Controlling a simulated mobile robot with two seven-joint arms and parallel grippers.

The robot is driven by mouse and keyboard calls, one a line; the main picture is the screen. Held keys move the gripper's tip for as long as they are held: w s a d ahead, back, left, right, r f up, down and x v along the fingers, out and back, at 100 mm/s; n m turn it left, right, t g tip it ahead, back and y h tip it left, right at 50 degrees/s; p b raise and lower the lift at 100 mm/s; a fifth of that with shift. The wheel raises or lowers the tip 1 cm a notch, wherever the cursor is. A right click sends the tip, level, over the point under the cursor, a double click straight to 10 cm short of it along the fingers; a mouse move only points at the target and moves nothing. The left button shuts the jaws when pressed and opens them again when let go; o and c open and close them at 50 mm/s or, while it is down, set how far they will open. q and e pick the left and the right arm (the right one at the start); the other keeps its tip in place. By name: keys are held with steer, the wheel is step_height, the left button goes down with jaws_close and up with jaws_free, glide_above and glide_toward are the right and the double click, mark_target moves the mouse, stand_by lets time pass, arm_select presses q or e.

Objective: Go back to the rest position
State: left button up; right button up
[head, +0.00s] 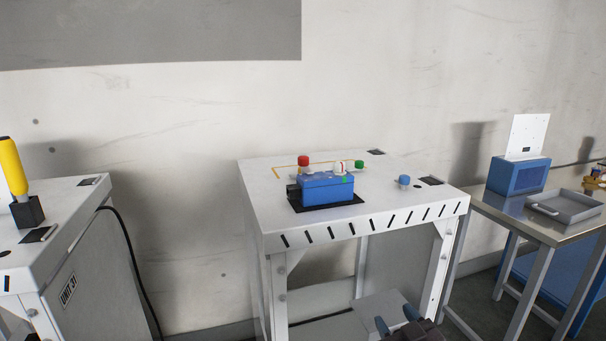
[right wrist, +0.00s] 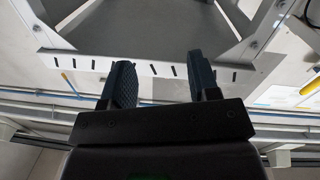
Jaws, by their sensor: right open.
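My right gripper (head: 397,325) shows at the bottom edge of the head view, low in front of the white workbench (head: 255,190). In the right wrist view its two dark fingers (right wrist: 160,85) stand apart with nothing between them. The slotted front edge of the bench (right wrist: 80,62) lies beyond the fingertips in that view. My left gripper is in neither view.
A blue box (head: 327,187) on a black plate sits on the bench with red, green and blue knobs around it. A yellow-handled unit (head: 14,168) stands on the left cabinet. A grey tray (head: 566,206) and a blue holder (head: 520,176) are on the right table.

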steer(key=s+d+f+m+g+h, duration=0.2)
steer(key=s+d+f, duration=0.2)
steer(key=s+f, duration=0.6)
steer(key=s+d+f+m+g+h, duration=0.2)
steer(key=s+d+f, duration=0.3)
steer(key=s+f, duration=0.6)
steer(key=shift+s+d+g, duration=0.15)
steer(key=shift+s+g, duration=0.55)
steer(key=shift+s, duration=0.5)
